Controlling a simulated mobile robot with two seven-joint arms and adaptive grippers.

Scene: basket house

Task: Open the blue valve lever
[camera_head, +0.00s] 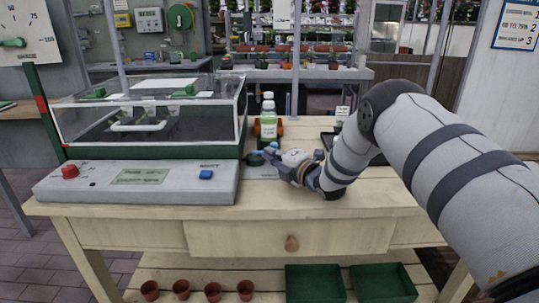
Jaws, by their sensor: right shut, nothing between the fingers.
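A small blue part (272,146), which looks like the valve lever, shows right at the tip of my right gripper (270,157). It lies beside the right end of the grey control panel, in front of a green-labelled bottle. The fingers are shut with nothing between them, and they hide part of the blue piece and its mount. I cannot tell whether they touch it. My right arm reaches in from the right, low over the table. My left gripper is not in view.
The grey panel (100,192) has a red knob (70,171) and a blue button (205,174). A glass-sided case (75,124) stands behind it. The bottle (268,107) is close behind my gripper. The wooden table's (320,212) front right top is fairly clear.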

